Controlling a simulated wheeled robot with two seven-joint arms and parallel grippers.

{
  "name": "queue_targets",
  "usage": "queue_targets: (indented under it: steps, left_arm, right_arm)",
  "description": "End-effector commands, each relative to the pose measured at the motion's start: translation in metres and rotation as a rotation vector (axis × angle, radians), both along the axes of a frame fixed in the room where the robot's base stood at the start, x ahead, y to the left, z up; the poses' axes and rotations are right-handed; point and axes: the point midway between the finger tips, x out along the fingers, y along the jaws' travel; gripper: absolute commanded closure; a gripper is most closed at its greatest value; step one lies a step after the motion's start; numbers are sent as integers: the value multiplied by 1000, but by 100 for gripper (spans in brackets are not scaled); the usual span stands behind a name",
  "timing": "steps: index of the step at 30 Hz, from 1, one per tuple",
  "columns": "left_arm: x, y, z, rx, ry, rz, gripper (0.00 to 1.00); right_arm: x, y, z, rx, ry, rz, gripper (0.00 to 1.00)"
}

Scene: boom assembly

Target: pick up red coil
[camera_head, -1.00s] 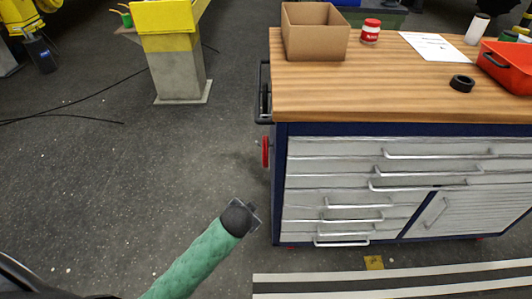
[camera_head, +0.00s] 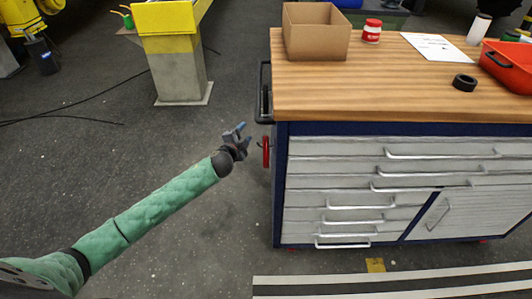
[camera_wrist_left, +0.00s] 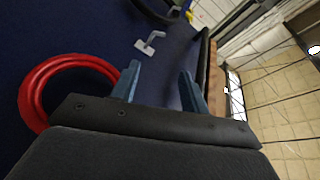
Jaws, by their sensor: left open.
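The red coil (camera_head: 266,151) hangs on the left side of the tool cabinet, seen nearly edge-on in the head view. In the left wrist view the red coil (camera_wrist_left: 36,92) is a ring against the dark blue panel, at the left and partly hidden by my gripper body. My left gripper (camera_head: 243,132) is open and empty, just left of the coil and a little higher. In the left wrist view its blue fingers (camera_wrist_left: 160,84) stand apart, to the right of the coil. My right gripper does not show.
The cabinet's wooden top (camera_head: 370,95) carries a cardboard box (camera_head: 316,40), a red-and-white can (camera_head: 371,31), a black ring (camera_head: 463,83) and a red bin (camera_head: 508,66). A black handle (camera_head: 265,92) juts from its side. A white hook (camera_wrist_left: 150,43) is on the panel.

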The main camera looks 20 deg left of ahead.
Motion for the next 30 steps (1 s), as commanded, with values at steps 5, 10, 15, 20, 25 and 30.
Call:
queue_targets:
  steps: [5,10,15,20,25,30]
  left_arm:
    - [10,-8,-11,119,-100,-228,55]
    - [6,-15,-33,238,-166,-481,55]
    - [-10,-16,-59,330,-191,-712,55]
    - [-27,-11,-80,383,-191,-874,55]
    - [-40,-6,-94,412,-183,-979,55]
    - [-40,-12,-98,418,-183,-1011,55]
  right_arm:
    - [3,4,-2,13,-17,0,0]
    - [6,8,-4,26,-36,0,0]
    - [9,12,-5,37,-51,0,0]
    - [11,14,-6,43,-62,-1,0]
    - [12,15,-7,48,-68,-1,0]
    - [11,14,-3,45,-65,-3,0]
